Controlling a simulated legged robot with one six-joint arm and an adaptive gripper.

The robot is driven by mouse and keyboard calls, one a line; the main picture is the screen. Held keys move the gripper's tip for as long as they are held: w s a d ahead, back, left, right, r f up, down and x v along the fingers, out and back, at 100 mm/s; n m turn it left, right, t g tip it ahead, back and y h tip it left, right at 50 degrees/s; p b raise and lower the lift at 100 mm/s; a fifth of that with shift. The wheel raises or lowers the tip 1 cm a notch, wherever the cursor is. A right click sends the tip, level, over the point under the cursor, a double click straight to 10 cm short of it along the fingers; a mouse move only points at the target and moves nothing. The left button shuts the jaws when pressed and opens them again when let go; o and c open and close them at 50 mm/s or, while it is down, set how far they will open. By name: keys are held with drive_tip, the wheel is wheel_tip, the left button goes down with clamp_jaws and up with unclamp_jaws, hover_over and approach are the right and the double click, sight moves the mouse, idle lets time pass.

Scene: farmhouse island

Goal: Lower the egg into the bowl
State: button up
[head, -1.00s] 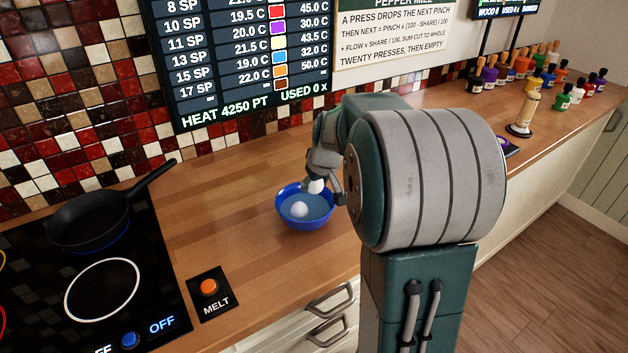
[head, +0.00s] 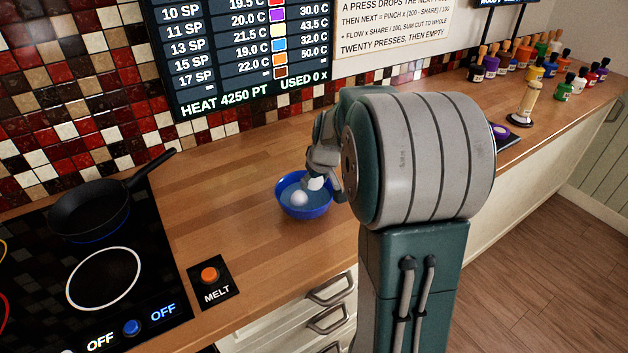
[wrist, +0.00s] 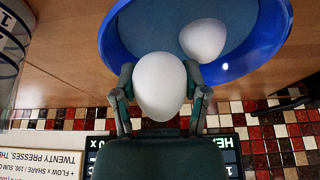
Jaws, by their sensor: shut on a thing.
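The blue bowl (head: 322,213) stands on the wooden counter and holds bluish liquid. One white egg (head: 299,198) sits in the bowl; it also shows in the wrist view (wrist: 203,38). My gripper (wrist: 160,78) is shut on a second white egg (wrist: 158,90), with a finger on either side. In the head view my gripper (head: 322,184) and the held egg (head: 315,183) are at the bowl's back right rim, partly hidden by my arm. In the wrist view the held egg overlaps the bowl's rim. Whether it touches the liquid I cannot tell.
A black pan (head: 90,210) sits on the cooktop (head: 150,275) at left. An orange MELT button (head: 209,275) is left of the bowl.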

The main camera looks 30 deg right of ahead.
idle(0.4)
drive_tip(key=o, duration=1.2)
drive_tip(key=shift+o, duration=0.2)
drive_tip(key=v, duration=1.1)
drive_tip(key=shift+s+r, duration=0.2)
drive_tip(key=shift+r, duration=0.15)
drive_tip(key=shift+a, duration=0.15)
drive_tip(key=s+a+t, duration=0.1)
drive_tip(key=s+a, duration=1.8)
drive_tip(key=shift+s+f+n, duration=0.2)
drive_tip(key=shift+f+n, duration=0.1)
drive_tip(key=shift+f, duration=0.05)
